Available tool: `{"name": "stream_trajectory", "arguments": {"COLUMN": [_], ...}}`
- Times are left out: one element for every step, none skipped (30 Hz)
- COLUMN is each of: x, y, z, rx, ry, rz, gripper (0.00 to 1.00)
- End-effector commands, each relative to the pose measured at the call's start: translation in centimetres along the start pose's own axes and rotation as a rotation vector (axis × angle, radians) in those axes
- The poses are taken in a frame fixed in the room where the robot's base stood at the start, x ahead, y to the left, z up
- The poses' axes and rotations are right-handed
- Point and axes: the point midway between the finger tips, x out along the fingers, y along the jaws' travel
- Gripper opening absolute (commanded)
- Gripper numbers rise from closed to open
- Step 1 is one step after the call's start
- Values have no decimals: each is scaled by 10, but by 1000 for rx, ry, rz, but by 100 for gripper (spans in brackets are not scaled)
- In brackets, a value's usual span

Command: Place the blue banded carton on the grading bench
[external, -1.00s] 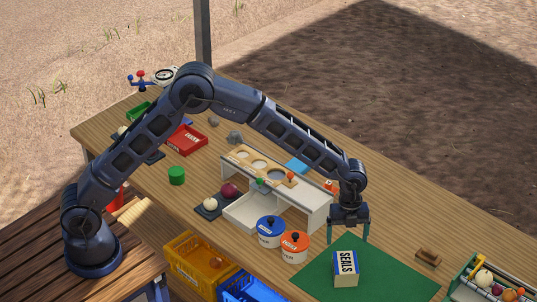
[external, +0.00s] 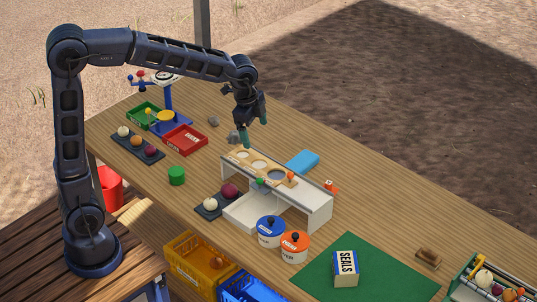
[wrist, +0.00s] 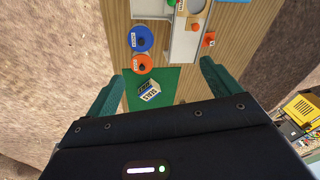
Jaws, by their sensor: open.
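The carton also shows on the mat in the wrist view (wrist: 149,94). My gripper (external: 253,124) is open and empty, raised over the far side of the bench behind the white sorting stand. In the wrist view its two green fingers (wrist: 162,70) are spread wide, well apart from the carton.
The white stand (external: 318,212) with round holes is in mid-bench. A blue-lidded pot (external: 270,232) and an orange-lidded pot (external: 295,246) stand left of the mat. A wooden block (external: 428,258) and a tray of bulbs (external: 490,285) lie to the right.

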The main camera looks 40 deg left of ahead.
Motion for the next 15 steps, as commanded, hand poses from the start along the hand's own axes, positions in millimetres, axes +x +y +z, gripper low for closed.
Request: {"name": "stream_trajectory", "arguments": {"x": [-12, -18, -25, -29, -35, -41, -45, -49, -54, -58, -62, -66, -69, -72, -75], "y": [2, 4, 7, 10, 13, 17, 20, 24, 28, 32, 37, 43, 47, 52, 59], "z": [19, 30, 44, 54, 64, 78, 88, 98, 112, 122, 131, 144, 153, 162, 175], "rx": [-56, -90, -137, -172, -207, -254, -289, -324, -372, -407, -441, -488, -523, -559, -607], "ry": [2, 3, 5, 5, 7, 9, 12, 13, 17, 20, 23, 27, 30, 34, 39], "rz": [-16, -23, -33, -40, -47, -57, -64, -70, -79, -86, -93, -101, -107, -114, -122], "gripper": [89, 89, 89, 89, 89, 89, 89, 89, 89, 89, 89, 89, 89, 89, 89]}}
